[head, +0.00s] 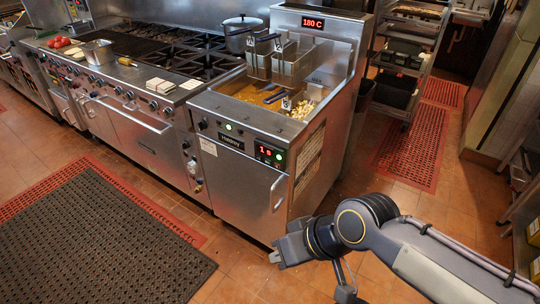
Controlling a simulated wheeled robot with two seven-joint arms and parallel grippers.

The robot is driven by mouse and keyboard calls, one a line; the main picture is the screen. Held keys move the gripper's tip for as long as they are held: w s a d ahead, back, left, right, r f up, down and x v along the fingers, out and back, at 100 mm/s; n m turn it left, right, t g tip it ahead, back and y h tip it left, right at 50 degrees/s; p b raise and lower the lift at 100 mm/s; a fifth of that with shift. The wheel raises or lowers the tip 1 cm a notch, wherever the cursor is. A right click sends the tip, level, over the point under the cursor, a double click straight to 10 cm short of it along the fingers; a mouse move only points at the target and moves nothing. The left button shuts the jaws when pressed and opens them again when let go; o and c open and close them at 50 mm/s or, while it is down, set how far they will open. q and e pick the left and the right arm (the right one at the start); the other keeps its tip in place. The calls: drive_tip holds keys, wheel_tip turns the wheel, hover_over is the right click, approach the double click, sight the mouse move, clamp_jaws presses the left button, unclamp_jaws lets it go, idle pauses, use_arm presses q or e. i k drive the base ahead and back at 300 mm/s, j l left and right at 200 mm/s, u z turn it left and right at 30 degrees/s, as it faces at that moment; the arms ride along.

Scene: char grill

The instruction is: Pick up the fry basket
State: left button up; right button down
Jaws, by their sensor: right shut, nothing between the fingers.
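The steel fryer (245,165) stands in the middle of the head view, with an open oil vat on top. Two fry baskets hang at its back, a left one (258,66) and a right one (291,70), with dark handles. My right gripper (278,258) is shut and empty, low in front of the fryer's lower right corner, well apart from the baskets. My left gripper is out of view.
A range with burners (165,48) adjoins the fryer on the left, and a pot (243,32) stands behind. A tray rack (405,60) is at back right. A dark mat (100,240) covers the left floor. Tiled floor is free in front of the fryer.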

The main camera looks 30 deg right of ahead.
sight(315, 89)
drive_tip(key=z, duration=1.4)
drive_tip(key=i+j+z, duration=0.15)
drive_tip(key=i+j, duration=0.25)
drive_tip(key=i, duration=0.2)
drive_tip(key=i+j+z, duration=0.1)
drive_tip(key=i+j, duration=0.35)
drive_tip(key=i, duration=0.1)
